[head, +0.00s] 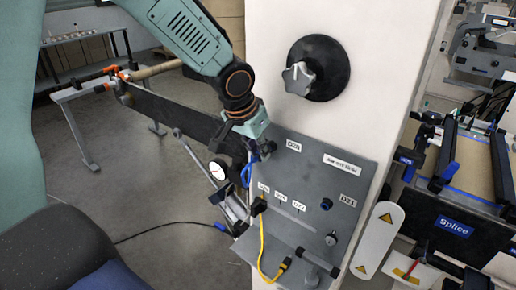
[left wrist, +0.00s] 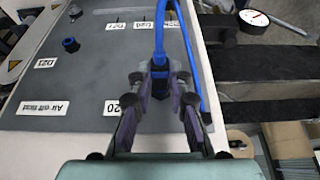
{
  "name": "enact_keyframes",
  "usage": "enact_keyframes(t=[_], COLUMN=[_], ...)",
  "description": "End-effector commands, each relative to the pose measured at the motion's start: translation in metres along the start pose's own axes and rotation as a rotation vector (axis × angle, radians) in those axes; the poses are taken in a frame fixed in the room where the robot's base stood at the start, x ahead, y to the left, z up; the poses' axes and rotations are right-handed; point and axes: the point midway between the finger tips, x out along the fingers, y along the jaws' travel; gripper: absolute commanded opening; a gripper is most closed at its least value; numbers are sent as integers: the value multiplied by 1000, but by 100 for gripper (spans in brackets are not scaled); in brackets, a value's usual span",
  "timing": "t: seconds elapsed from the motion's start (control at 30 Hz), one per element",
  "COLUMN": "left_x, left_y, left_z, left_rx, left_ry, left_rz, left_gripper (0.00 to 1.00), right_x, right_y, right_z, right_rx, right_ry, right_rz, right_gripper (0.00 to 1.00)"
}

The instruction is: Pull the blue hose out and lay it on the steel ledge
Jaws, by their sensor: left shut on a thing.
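My left gripper (head: 264,150) is at the upper left of the grey panel (head: 312,178), beside the D20 label. The fingers hide whether the fitting still sits in a port. My right gripper is not in view.
A yellow hose (head: 262,245) hangs down the panel onto the ledge, ending in a yellow and black fitting (head: 284,265). A blue port (head: 326,204) sits near the D21 label. A round gauge (head: 218,170) and a dark bar (head: 175,112) stand left of the panel.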

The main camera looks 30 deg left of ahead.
Motion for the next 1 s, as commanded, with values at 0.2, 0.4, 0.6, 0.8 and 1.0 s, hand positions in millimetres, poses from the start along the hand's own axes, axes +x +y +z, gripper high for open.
enact_keyframes(t=[0.2,0.4,0.6,0.8,1.0], left_x=[0,0,0,-1,-2], left_y=[0,0,0,0,0], left_z=[0,0,1,3,5], left_rx=[0,0,0,0,-1], left_ry=[1,1,1,-1,-1], left_rz=[0,0,0,0,0], left_gripper=[0,0,0,0,0], right_x=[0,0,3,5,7], right_y=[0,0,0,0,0], right_z=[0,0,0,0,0], right_rx=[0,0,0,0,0], right_ry=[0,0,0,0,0], right_rz=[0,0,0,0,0], right_gripper=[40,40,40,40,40])
